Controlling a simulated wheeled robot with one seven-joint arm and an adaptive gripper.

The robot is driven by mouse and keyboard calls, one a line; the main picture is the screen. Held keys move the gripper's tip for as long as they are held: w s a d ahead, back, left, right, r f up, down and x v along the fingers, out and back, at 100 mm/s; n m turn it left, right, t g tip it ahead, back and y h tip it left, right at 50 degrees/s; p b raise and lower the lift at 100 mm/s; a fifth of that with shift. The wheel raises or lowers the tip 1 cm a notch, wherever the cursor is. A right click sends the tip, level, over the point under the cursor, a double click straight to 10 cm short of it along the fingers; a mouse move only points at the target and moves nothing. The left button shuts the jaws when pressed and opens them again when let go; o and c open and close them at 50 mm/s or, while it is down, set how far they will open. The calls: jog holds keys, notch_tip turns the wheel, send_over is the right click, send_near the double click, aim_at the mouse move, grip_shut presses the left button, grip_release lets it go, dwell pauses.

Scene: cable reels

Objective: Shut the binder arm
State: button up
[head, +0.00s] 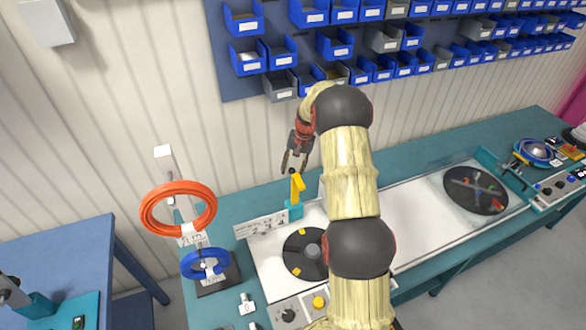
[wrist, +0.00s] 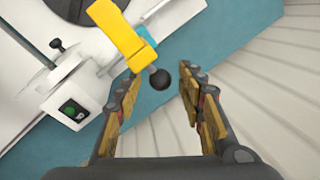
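The binder arm (head: 297,188) is a yellow lever on a teal mount at the back of the white machine top, standing up in the head view. In the wrist view the yellow arm (wrist: 120,38) ends in a round black knob (wrist: 160,80). My gripper (head: 290,166) is just above the lever's top and points down. In the wrist view my gripper (wrist: 159,78) is open, with one finger on each side of the knob. The knob appears level with the fingertips, with gaps on both sides; I cannot tell its exact depth.
A black turntable disc (head: 306,254) and a printed plate (head: 261,226) are near the lever. Blue bins (head: 335,43) line the wall above. My arm hides part of the machine.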

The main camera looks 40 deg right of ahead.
jog(key=shift+c, duration=1.2)
grip_shut()
